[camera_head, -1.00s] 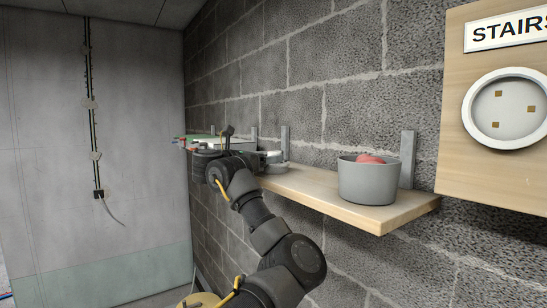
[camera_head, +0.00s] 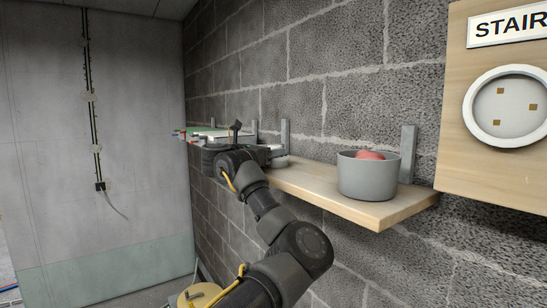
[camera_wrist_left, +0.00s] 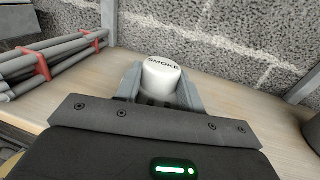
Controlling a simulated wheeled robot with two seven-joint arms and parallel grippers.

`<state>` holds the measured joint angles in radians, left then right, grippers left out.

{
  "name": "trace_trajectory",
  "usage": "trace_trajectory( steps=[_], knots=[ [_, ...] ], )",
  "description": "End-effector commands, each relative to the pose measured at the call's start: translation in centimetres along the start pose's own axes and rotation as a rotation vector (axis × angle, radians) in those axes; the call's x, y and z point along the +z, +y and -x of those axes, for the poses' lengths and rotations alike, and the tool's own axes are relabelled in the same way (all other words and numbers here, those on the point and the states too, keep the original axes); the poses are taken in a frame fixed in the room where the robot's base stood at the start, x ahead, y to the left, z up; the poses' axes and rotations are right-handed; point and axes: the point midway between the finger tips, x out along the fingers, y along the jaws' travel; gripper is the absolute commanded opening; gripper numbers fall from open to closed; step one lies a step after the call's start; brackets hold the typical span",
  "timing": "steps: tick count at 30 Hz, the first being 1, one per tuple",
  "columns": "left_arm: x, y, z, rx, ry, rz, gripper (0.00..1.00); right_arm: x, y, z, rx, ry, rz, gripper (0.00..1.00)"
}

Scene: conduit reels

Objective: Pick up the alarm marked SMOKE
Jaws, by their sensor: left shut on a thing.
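The alarm marked SMOKE (camera_wrist_left: 161,76) is a small white round piece with dark lettering on its top face. In the left wrist view it sits between the two grey fingers of my left gripper (camera_wrist_left: 160,88), which is shut on it. The shelf's wood shows behind and around it; I cannot tell whether the alarm touches the shelf. In the head view my left gripper (camera_head: 268,151) is over the far part of the shelf, and the alarm is too small and covered to make out clearly. My right gripper is not in view.
The wooden shelf (camera_head: 310,188) runs along the block wall on metal brackets. A grey pot (camera_head: 366,178) with a reddish thing in it stands at its near end. Grey conduits with red clips (camera_wrist_left: 40,62) lie left of the gripper. A STAIRS board (camera_head: 455,150) hangs at right.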

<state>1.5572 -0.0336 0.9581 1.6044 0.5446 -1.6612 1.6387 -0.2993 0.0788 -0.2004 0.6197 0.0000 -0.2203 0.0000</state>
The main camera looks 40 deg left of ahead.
Motion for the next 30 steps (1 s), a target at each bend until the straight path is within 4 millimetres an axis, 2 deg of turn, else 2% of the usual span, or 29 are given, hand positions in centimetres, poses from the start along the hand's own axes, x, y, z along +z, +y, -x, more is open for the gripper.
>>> trace_trajectory(
  steps=[7,12,20,24,30],
  knots=[
    [0.6,0.0,0.0,0.000,-0.001,-0.003,0.14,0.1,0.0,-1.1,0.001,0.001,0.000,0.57],
    [2.8,0.1,0.3,0.003,-0.002,-0.005,0.14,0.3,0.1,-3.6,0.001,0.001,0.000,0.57],
    [8.5,-1.6,4.9,0.005,-0.003,-0.005,0.14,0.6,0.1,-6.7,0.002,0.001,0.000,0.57],
    [9.9,-2.8,8.0,0.005,-0.003,-0.004,0.14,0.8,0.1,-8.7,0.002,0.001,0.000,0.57],
    [11.6,-4.1,11.2,0.003,-0.002,-0.001,0.14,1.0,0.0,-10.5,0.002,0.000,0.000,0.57]
  ],
)
